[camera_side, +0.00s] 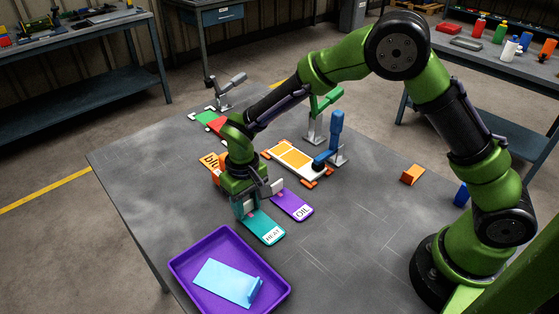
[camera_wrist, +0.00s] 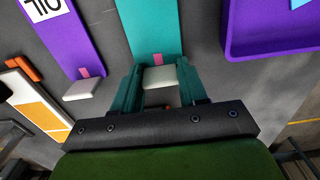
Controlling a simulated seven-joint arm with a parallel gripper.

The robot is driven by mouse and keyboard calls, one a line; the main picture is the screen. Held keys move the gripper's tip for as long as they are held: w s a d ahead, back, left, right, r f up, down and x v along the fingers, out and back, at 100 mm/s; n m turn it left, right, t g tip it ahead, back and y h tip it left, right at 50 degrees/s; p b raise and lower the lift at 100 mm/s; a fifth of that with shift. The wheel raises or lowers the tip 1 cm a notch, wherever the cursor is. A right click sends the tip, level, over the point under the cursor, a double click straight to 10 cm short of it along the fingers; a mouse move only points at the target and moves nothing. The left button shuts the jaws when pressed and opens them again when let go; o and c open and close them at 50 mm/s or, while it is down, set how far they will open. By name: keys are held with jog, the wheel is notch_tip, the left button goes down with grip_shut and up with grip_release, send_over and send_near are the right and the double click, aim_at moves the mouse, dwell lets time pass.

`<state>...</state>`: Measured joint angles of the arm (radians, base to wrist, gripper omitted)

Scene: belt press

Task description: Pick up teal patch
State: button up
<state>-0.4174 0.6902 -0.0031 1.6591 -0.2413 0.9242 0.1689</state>
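The teal patch (camera_side: 263,227) is a flat strip with a white label reading HEAT at its near end. It appears to lie flat on the table. In the wrist view the teal patch (camera_wrist: 153,30) runs away from me, with a pink mark and a pale grip block (camera_wrist: 160,77) at its near end. My gripper (camera_side: 246,208) is low over the patch's far end in the side view. In the wrist view the fingers of my gripper (camera_wrist: 160,84) stand on both sides of the pale block, with no clear gap, and seem shut on it.
A purple patch (camera_side: 290,202) labelled OIL lies beside the teal one. A purple tray (camera_side: 185,270) holding a light-blue piece stands at the front. An orange patch (camera_side: 208,162), a white-framed orange plate (camera_side: 290,157) and a blue-handled clamp (camera_side: 336,135) are behind. Right of these, the table is mostly clear.

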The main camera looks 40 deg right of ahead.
jog(key=c, duration=0.4)
jog(key=shift+o, duration=0.2)
jog(key=shift+r, duration=0.1)
jog(key=shift+r, duration=0.6)
notch_tip(320, 180, up, 3)
jog(key=shift+f, duration=0.2)
jog(key=s+d, duration=0.2)
jog(key=s, duration=0.3)
jog(key=s+d, duration=0.2)
jog(key=s, duration=0.2)
jog(key=s+d+r, duration=0.1)
jog(key=s+d, duration=0.1)
jog(key=s, duration=0.3)
jog(key=shift+s+d, duration=0.25)
jog(key=shift+s, duration=0.1)
